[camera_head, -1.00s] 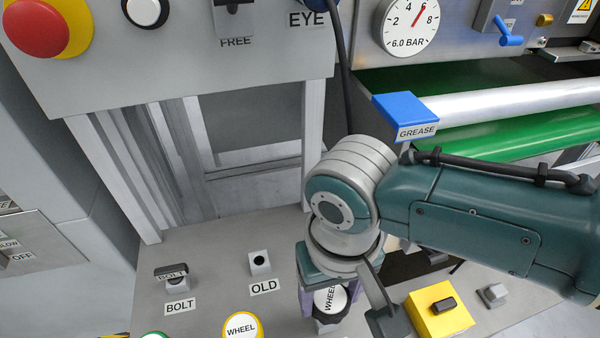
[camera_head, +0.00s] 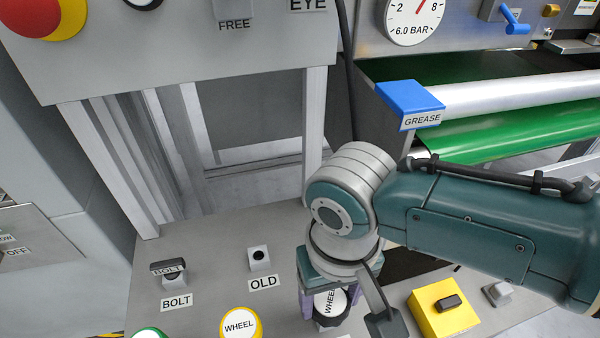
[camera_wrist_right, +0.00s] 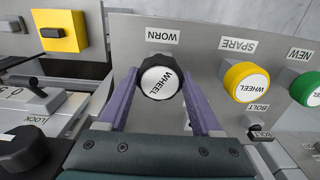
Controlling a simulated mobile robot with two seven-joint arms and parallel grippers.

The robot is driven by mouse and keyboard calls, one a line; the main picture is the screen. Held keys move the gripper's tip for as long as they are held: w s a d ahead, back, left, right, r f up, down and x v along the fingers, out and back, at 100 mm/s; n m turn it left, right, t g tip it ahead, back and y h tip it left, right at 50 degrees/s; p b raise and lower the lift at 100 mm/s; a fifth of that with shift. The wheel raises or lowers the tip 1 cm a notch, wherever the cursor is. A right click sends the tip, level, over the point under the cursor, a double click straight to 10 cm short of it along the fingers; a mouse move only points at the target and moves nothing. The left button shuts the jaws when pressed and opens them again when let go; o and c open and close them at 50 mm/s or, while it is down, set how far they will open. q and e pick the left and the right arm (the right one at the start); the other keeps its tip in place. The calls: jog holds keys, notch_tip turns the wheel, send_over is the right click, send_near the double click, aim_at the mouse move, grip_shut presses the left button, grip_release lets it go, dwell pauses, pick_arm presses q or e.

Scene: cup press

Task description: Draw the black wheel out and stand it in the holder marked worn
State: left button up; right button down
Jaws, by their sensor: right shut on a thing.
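The black wheel (camera_head: 329,302) has a white face printed WHEEL. My right gripper (camera_head: 324,308) is shut on it, with its purple fingers on both sides of the rim. In the right wrist view the wheel (camera_wrist_right: 160,80) is between the fingers, just by the WORN label (camera_wrist_right: 163,36). The holder under the wheel is hidden, so I cannot tell whether the wheel is seated in it. My left gripper is not in view.
A yellow wheel (camera_head: 240,324) by the SPARE label (camera_wrist_right: 237,45) and a green wheel (camera_head: 149,333) stand alongside. A small post marked OLD (camera_head: 259,257) and a bolt holder (camera_head: 171,271) are behind them. A yellow block (camera_head: 437,318) is to the right.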

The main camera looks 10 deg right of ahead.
aim_at(331, 299)
jog(key=shift+f, duration=0.3)
grip_release()
notch_tip(331, 299, up, 9)
jog(key=p, duration=0.4)
jog(key=shift+r, duration=0.5)
